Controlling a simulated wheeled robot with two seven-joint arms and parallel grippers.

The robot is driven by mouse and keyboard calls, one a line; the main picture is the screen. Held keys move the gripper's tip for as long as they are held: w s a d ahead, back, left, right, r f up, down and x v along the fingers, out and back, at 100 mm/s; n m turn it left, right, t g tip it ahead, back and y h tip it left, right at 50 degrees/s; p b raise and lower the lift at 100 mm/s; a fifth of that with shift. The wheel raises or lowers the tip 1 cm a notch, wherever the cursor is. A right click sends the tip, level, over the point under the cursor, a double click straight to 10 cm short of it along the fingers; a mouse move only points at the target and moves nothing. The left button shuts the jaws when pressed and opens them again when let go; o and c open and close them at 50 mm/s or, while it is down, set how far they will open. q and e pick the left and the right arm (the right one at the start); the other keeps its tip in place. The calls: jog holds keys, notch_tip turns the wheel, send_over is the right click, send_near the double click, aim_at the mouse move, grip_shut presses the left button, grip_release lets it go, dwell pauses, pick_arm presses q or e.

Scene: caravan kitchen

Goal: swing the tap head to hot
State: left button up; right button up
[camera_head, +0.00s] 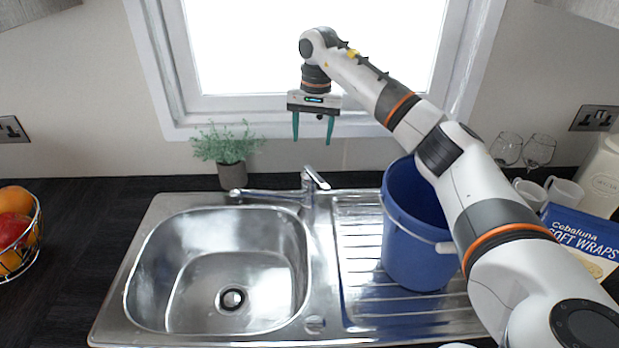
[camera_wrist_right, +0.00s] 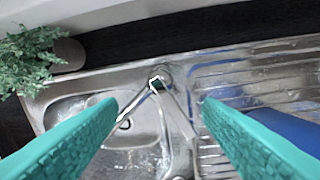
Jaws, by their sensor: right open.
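The chrome tap (camera_head: 307,192) stands upright at the back edge of the steel sink. Its spout points left over the back of the bowl. Its lever head (camera_head: 318,179) tilts up to the right. My right gripper (camera_head: 313,140) is open and empty, with teal fingers pointing down. It is above the tap and apart from it. In the right wrist view the tap (camera_wrist_right: 159,80) shows between and beyond the two spread fingers (camera_wrist_right: 160,104). My left gripper is not in view.
A blue bucket (camera_head: 408,235) stands on the drainer right of the tap, below my right arm. A potted plant (camera_head: 231,172) is left of the tap. The sink bowl (camera_head: 190,255) is empty. Glasses, mugs and a wraps packet are at the right; a fruit basket is far left.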

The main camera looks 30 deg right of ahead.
aim_at(309, 168)
jog(key=f+p, duration=0.1)
jog(key=f, duration=0.2)
jog(key=f+p, duration=0.1)
jog(key=f, duration=0.2)
jog(key=f+p, duration=0.1)
jog(key=f, duration=0.3)
jog(key=shift+w+a, duration=0.2)
jog(key=shift+a, duration=0.05)
jog(key=shift+f, duration=0.7)
grip_shut()
